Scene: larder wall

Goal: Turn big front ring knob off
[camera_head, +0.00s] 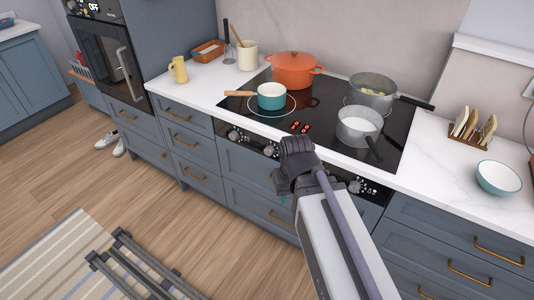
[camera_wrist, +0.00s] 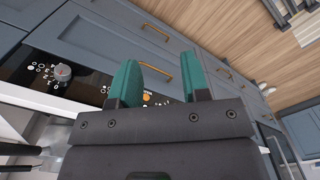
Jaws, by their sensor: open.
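The control panel (camera_head: 248,141) runs along the cabinet front under the black hob (camera_head: 330,100). It carries grey knobs, one at left (camera_head: 234,135), another near my gripper (camera_head: 269,151) and one to the right (camera_head: 355,186). I cannot tell which is the big front ring knob. My gripper (camera_head: 297,150) is in front of the panel's middle and hides part of it. In the wrist view my gripper (camera_wrist: 160,75) is open, with two green fingers apart.
On the hob stand an orange pot (camera_head: 294,72), a teal saucepan (camera_head: 271,97) and two grey pans (camera_head: 359,128) (camera_head: 371,93). Their handles reach outward. Drawers with brass handles (camera_head: 271,217) lie below the panel. The wood floor in front is partly clear.

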